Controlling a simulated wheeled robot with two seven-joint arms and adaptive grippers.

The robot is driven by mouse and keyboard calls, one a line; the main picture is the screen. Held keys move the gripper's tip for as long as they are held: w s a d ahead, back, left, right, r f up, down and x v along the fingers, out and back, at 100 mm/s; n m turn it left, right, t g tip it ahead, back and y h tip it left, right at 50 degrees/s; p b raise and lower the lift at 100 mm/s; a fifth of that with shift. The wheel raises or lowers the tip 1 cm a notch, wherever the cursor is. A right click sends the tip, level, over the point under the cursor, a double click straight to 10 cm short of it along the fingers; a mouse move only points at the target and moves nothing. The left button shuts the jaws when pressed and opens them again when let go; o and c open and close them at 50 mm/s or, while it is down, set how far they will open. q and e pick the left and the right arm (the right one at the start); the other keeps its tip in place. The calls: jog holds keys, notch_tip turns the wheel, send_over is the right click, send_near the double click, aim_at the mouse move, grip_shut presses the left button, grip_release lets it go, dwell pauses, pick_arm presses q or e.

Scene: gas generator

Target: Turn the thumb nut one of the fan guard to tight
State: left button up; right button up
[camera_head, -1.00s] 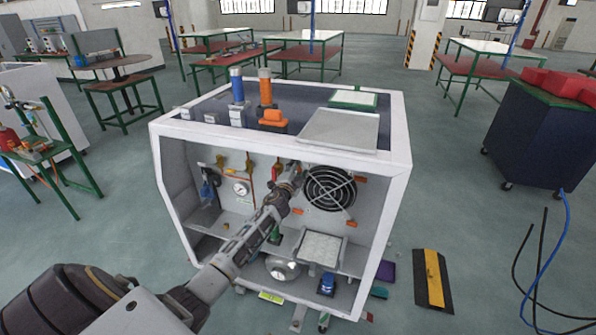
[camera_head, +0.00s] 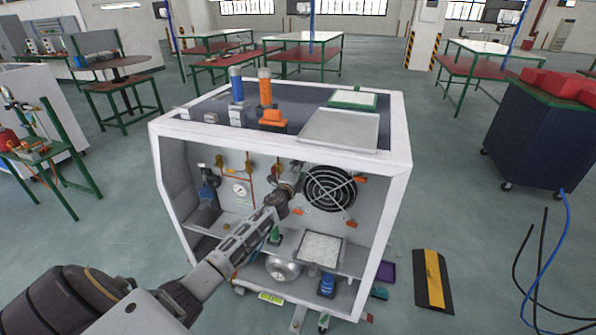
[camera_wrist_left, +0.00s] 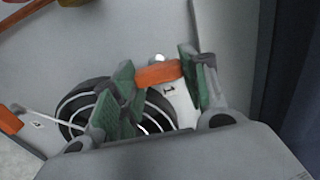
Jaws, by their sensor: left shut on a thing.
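The fan guard (camera_head: 329,189) is a round wire grille over a black fan on the generator's back panel; it also shows in the wrist view (camera_wrist_left: 75,122). Thumb nut one (camera_wrist_left: 158,74) is an orange bar with a label "1" (camera_wrist_left: 170,91) beside it. My left gripper (camera_head: 290,189) is at the guard's upper left and hides this nut in the head view. In the wrist view its green-padded fingers (camera_wrist_left: 160,85) are shut on the nut, one at each end. My right gripper is not in view.
Other orange nuts sit at the guard's upper right (camera_head: 360,180), lower right (camera_head: 351,223) and lower left (camera_head: 297,211). A pressure gauge (camera_head: 240,189) and pipes are left of my gripper. A shelf with a filter box (camera_head: 321,247) lies below. The cabinet's white frame (camera_head: 388,215) surrounds the opening.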

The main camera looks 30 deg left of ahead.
pick_arm(q)
jog(key=shift+f, duration=0.1)
jog(key=o, duration=1)
jog(key=shift+s, duration=0.15)
jog(key=v, duration=1.1)
jog(key=shift+s, duration=0.35)
jog(key=shift+d, duration=0.15)
dwell(0.6)
